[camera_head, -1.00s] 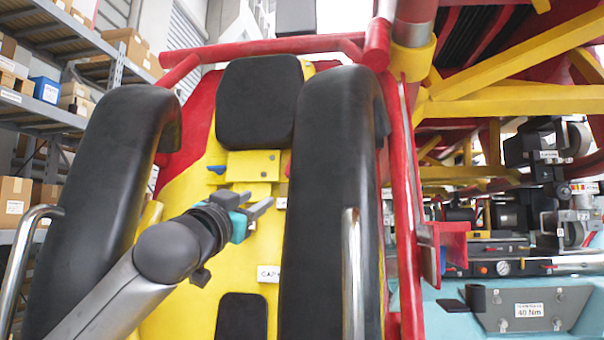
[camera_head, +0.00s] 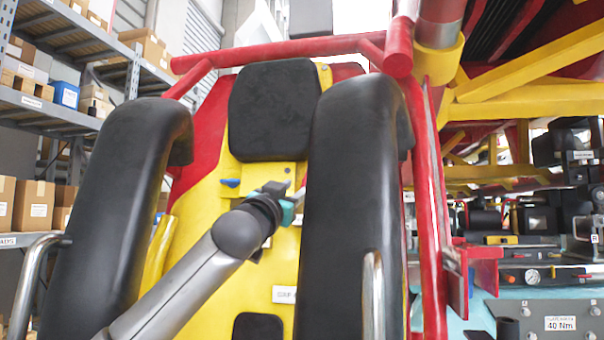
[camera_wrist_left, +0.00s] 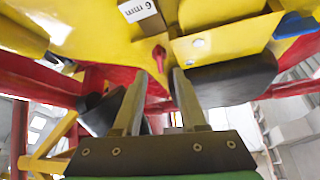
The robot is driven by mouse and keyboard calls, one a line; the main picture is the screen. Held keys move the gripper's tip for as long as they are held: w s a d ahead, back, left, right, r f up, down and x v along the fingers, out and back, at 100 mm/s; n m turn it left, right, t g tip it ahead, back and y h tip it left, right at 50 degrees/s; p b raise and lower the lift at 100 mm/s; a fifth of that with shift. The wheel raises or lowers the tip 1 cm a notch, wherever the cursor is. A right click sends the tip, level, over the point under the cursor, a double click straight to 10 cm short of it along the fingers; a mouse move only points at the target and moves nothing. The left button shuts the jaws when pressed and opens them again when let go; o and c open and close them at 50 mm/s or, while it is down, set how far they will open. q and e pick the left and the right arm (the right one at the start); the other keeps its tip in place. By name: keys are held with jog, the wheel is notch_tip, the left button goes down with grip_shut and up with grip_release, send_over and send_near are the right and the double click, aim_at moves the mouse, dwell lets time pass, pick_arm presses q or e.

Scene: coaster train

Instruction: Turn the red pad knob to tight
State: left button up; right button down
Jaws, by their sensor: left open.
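The red pad knob (camera_wrist_left: 158,54) shows in the left wrist view as a small red handle on the yellow seat back. It lies just beyond my left gripper's fingertips (camera_wrist_left: 159,76), roughly in line with the gap between them. The fingers are apart with nothing between them, and no contact with the knob shows. In the head view my left gripper (camera_head: 294,194) is in front of the yellow seat back (camera_head: 208,205), just below the yellow block (camera_head: 262,176) under the black head pad (camera_head: 271,110). I cannot make out the knob clearly there. My right gripper is not in view.
Black padded restraints (camera_head: 130,200) (camera_head: 350,190) stand on both sides of my left arm, the right one close to the gripper. A red frame post (camera_head: 428,200) and a "40 Nm" panel (camera_head: 540,318) are at right.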

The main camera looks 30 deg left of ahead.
pick_arm(q)
jog(key=shift+p+x, duration=1.05)
jog(key=shift+x, duration=1.35)
jog(key=shift+c, duration=0.2)
grip_shut()
